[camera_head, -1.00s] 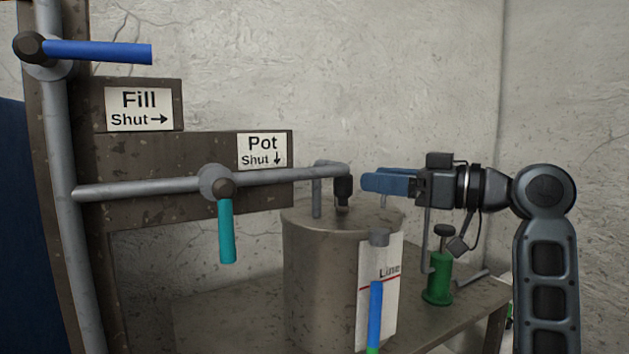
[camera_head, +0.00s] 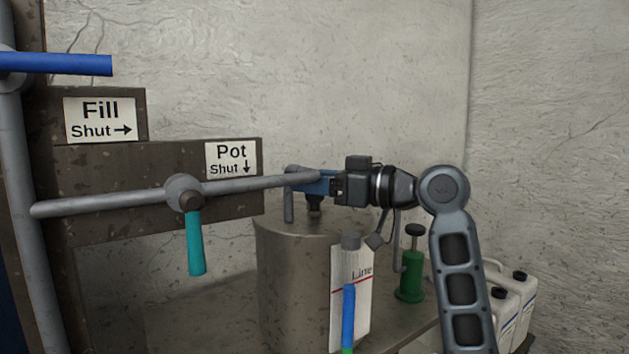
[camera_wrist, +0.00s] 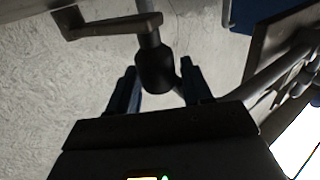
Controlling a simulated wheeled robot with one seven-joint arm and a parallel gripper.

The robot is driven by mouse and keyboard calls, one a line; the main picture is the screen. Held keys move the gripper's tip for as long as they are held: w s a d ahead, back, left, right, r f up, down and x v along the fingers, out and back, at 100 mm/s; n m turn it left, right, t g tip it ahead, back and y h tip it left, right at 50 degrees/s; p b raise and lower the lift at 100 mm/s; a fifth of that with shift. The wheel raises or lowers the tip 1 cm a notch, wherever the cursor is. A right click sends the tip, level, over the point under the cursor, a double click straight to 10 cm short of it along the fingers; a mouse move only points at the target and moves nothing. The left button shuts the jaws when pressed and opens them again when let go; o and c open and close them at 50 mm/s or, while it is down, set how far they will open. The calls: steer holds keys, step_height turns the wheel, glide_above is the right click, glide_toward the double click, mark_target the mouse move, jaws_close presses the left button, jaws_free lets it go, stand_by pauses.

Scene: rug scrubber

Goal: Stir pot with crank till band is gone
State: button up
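The metal pot (camera_head: 290,270) stands on a bench, with a sight tube (camera_head: 348,310) on its front showing blue above a little green, beside a card marked "Line" (camera_head: 363,290). My gripper (camera_head: 302,184) is over the pot's top, its blue fingers partly hidden behind the pipe. In the wrist view, the crank's black handle (camera_wrist: 155,70) hangs from a grey crank arm (camera_wrist: 115,25), between the tips of my two spread fingers (camera_wrist: 158,88). I see gaps at the sides of the handle. The inside of the pot is hidden.
A pipe (camera_head: 110,202) runs across to the pot, with a teal lever (camera_head: 196,243) pointing down under the "Pot" sign (camera_head: 231,160). A blue lever (camera_head: 60,64) points right above the "Fill" sign (camera_head: 100,119). A green pump bottle (camera_head: 411,275) and white jugs (camera_head: 510,300) stand right.

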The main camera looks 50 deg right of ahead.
jaws_close()
